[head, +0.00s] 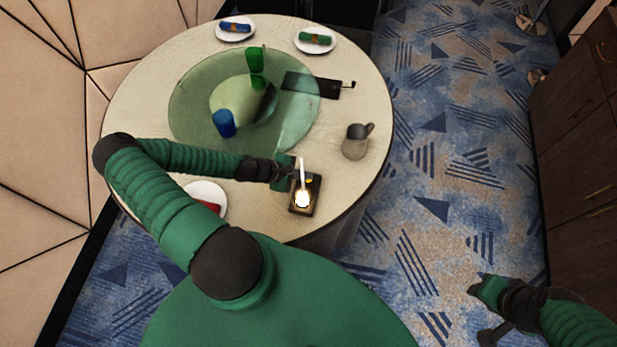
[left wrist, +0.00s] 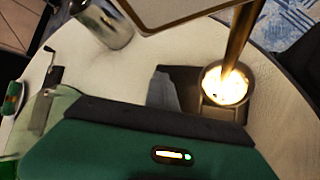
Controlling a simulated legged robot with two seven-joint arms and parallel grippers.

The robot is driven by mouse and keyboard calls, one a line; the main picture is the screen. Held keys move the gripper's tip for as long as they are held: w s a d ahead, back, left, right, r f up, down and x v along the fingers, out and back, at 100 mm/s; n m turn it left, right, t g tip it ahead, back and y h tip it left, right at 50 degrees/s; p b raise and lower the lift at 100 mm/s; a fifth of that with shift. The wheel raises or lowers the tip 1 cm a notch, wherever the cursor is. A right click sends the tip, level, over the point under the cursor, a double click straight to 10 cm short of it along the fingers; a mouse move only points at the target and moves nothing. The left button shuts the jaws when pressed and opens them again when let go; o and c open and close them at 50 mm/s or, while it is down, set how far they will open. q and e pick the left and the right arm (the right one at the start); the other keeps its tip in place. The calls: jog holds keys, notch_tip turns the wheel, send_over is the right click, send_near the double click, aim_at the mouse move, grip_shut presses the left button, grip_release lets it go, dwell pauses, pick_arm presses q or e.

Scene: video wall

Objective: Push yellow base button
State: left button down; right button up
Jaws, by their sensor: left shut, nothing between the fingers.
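A small lamp with a dark square base (head: 312,207) stands on the round table near its front right edge. Its light glows brightly, and a small yellow spot (head: 309,181) shows on the base beside the thin post. In the left wrist view, the lamp base (left wrist: 236,113) lies just beyond the fingers, with a lit bowl and brass post; I cannot make out the button there. My left gripper (head: 288,172) is shut and empty at the base's upper left; I cannot tell whether it touches. It also shows in the left wrist view (left wrist: 163,92). My right gripper (head: 485,291) hangs off the table, its fingers unclear.
A black tray (head: 311,86) lies behind. A plate (head: 221,192) with a red napkin sits left, partly behind my arm.

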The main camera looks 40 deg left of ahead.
pick_arm(q)
jog(key=shift+r, duration=0.15)
jog(key=shift+r+p, duration=0.3)
jog(key=shift+p, duration=0.1)
notch_tip(320, 180, up, 6)
jog(key=p, duration=0.5)
jog(key=shift+d, duration=0.1)
dwell(1.2)
